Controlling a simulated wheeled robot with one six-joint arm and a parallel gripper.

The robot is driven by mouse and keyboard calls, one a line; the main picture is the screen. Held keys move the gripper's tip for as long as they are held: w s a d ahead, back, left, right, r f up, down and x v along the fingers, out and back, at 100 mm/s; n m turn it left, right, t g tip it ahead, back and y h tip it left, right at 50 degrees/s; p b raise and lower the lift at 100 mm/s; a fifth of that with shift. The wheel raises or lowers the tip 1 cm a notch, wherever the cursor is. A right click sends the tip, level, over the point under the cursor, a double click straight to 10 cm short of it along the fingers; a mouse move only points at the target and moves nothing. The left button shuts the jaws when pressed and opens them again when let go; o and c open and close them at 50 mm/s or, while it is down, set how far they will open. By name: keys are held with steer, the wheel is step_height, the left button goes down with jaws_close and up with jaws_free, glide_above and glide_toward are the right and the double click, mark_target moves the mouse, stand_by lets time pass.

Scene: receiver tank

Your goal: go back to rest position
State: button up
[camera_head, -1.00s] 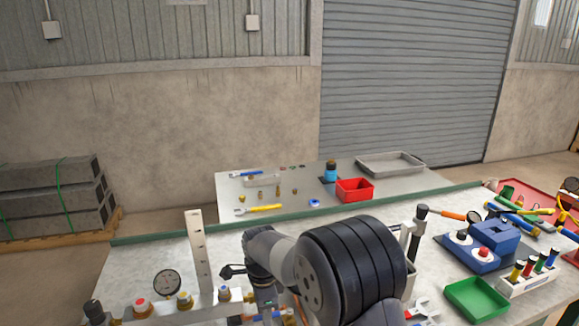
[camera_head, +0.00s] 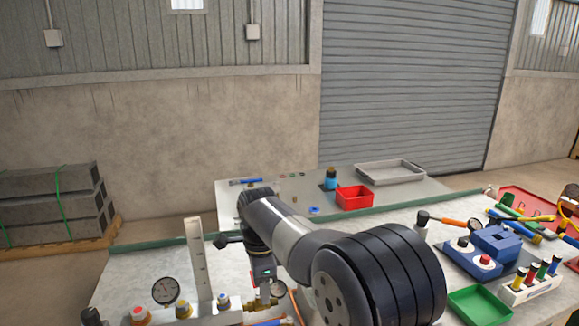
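My arm crosses the lower middle of the head view, above the near bench (camera_head: 125,277). It bends down at the wrist, and my gripper is at its lower end. The fingers are hidden or too small to read, so I cannot tell whether it is open or shut, or holds anything. Left of it stands a white upright plate (camera_head: 198,262) beside a row of fittings with coloured caps. A round pressure gauge (camera_head: 165,290) is at the left of this plate. A second gauge-like disc shows close to the wrist.
A far table carries a red bin (camera_head: 354,197), a grey tray (camera_head: 390,172) and a blue bottle (camera_head: 331,178). At right are a green tray (camera_head: 479,304), a blue block fixture (camera_head: 487,249), a rack of coloured-handled tools (camera_head: 531,282) and a red tray with tools.

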mark_target(265, 324)
step_height(265, 324, down, 10)
steer(key=shift+f+p, duration=0.1)
steer(key=shift+p, duration=0.3)
steer(key=shift+s+f, duration=0.1)
steer(key=shift+f, duration=0.2)
steer(key=shift+s+d+n, duration=0.25)
steer(key=shift+s+n, duration=0.25)
steer(key=shift+n, duration=0.7)
steer(key=shift+r, duration=0.1)
steer(key=shift+r, duration=0.1)
